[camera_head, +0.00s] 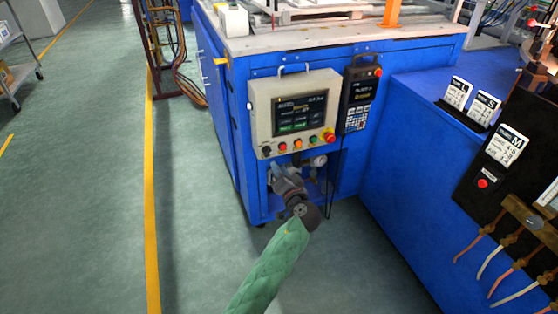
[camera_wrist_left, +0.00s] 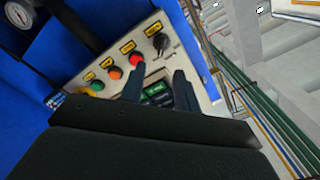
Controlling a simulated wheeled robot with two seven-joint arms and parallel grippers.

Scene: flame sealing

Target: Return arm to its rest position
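My left arm comes in from the bottom of the head view in a green sleeve. My left gripper (camera_head: 277,168) is in front of the blue machine, just below the control panel (camera_head: 262,96). In the left wrist view the two dark fingers of my left gripper (camera_wrist_left: 158,82) stand apart with nothing between them. Behind them the panel's face (camera_wrist_left: 203,88) shows tilted, with a red button (camera_wrist_left: 136,60), an orange button (camera_wrist_left: 115,73) and a black knob (camera_wrist_left: 161,41). The gap between fingertips and panel cannot be judged. My right gripper is not in view.
The blue machine (camera_head: 222,130) carries a keypad unit (camera_head: 358,98) right of the panel. A round gauge (camera_head: 319,161) sits below the panel. A lower blue cabinet (camera_head: 395,200) with white cards (camera_head: 457,93) stands at the right.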

